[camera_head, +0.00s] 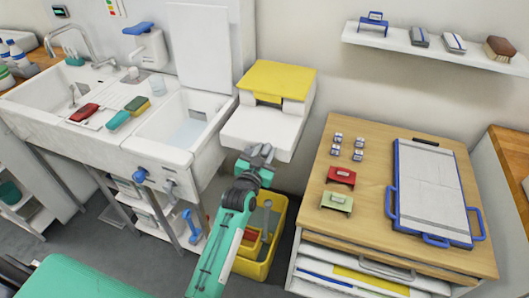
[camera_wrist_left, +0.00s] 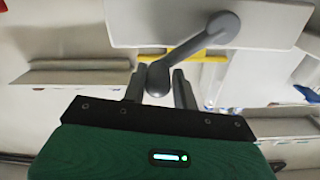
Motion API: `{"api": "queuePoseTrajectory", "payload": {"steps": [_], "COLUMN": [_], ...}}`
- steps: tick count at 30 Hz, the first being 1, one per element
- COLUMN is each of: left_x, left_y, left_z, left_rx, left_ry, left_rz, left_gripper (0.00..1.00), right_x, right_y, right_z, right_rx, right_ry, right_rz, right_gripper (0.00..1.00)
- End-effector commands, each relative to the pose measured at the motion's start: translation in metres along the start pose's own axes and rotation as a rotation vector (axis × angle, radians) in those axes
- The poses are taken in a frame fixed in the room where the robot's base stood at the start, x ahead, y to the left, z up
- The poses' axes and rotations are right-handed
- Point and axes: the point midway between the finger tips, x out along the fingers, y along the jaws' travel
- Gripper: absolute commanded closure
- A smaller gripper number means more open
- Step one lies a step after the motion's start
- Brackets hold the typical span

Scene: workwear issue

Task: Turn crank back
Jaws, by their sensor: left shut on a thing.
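The grey crank (camera_wrist_left: 195,43) runs in the left wrist view from a round hub on a white panel down to a rounded handle (camera_wrist_left: 158,78). The handle sits between the two dark fingers of my left gripper (camera_wrist_left: 160,90), which is shut on it. In the head view my left gripper (camera_head: 257,157) is at the front of the white machine (camera_head: 262,130) with the yellow top (camera_head: 277,80). The crank is hard to tell apart from the gripper there. My right gripper is not in view.
A yellow bin (camera_head: 262,270) stands on the floor below my left arm. A wooden-topped cabinet (camera_head: 370,235) with a blue-handled board (camera_head: 432,190) stands at right. A white double sink (camera_head: 110,145) is at left. A wall shelf (camera_head: 400,42) hangs at upper right.

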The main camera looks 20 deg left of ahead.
Motion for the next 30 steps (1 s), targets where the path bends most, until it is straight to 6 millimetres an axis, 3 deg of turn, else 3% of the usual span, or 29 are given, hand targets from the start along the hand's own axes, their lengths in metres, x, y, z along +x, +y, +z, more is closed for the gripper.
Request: {"api": "queuePoseTrajectory", "payload": {"steps": [11,30], "left_x": [0.000,0.000], "left_y": [-0.005,-0.050], "left_z": [-0.006,-0.023], "left_rx": [-0.108,-0.682], "left_ry": [-0.005,0.004], "left_rz": [0.004,0.000], "left_gripper": [1.00,1.00], "right_x": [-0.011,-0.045], "right_y": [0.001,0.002], "right_z": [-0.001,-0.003], "right_rx": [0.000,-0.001], "right_ry": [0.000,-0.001], "right_rz": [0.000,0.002], "right_gripper": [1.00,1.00]}}
